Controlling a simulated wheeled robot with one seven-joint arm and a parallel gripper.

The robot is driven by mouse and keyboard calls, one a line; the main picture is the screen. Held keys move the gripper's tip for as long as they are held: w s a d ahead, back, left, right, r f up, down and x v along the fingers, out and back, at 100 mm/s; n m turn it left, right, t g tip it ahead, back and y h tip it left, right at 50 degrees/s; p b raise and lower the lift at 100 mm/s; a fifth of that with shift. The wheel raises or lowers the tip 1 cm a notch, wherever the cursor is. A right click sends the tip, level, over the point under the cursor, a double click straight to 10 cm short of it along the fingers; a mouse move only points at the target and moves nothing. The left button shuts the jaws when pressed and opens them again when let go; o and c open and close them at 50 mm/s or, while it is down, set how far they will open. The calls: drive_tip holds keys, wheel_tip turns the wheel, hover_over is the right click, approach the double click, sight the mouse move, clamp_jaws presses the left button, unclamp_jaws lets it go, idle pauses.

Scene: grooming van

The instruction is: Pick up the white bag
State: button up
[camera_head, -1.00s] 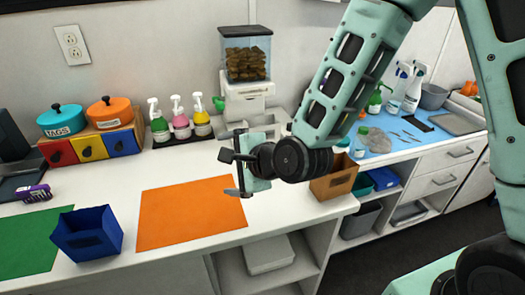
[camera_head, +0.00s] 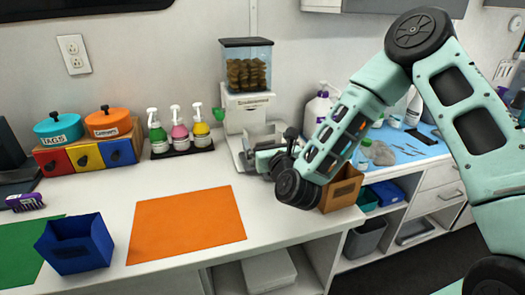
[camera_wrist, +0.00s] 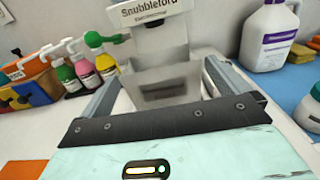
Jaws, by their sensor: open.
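The white bag (camera_wrist: 146,78) is an open-topped, box-like white container with a grey label. In the wrist view it stands upright under the spout of the white dispenser (camera_wrist: 155,12). My gripper (camera_wrist: 161,72) is open, with one finger on each side of the bag. I cannot tell whether either finger touches it. In the head view my gripper (camera_head: 256,152) is low at the dispenser's foot, and the bag is mostly hidden there by the gripper and arm.
A pump bottle rack (camera_head: 182,150) stands left of the dispenser (camera_head: 246,100). A brown box (camera_head: 343,188) is close right of my wrist. A blue box (camera_head: 75,243) and an orange mat (camera_head: 187,223) lie at front left. A white jug (camera_wrist: 268,38) stands at right.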

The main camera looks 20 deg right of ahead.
sight(260, 129)
drive_tip(key=w+p, duration=0.1)
drive_tip(key=w, duration=0.5)
drive_tip(key=shift+w, duration=0.3)
drive_tip(key=c, duration=1.1)
drive_tip(key=shift+o, duration=0.2)
